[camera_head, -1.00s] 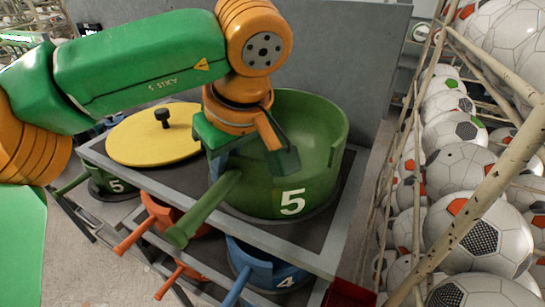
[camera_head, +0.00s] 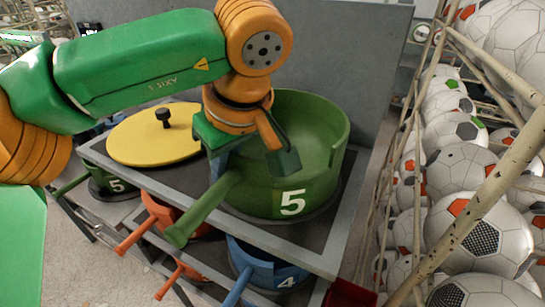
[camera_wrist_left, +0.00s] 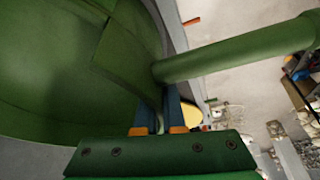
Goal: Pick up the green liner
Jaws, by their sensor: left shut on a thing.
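The green liner (camera_head: 250,196) is a large open round pot marked 5, with a long handle (camera_head: 205,208) pointing to the lower left. It stands upright on the top of a grey rack and looks empty inside. My left gripper (camera_head: 221,163) reaches down at the liner's left wall, just above where the handle joins. In the left wrist view its blue fingers (camera_wrist_left: 159,112) are shut on the liner's wall (camera_wrist_left: 135,60), beside the handle (camera_wrist_left: 235,55). The fingertips are partly hidden by the wall. My right gripper is not in view.
A yellow disc (camera_head: 152,135) with a black knob lies left of the liner on the rack (camera_head: 262,238). Orange and blue pots (camera_head: 262,270) sit on lower shelves. A grey panel (camera_head: 345,60) stands behind. A bin of footballs (camera_head: 460,165) with wooden poles is close on the right.

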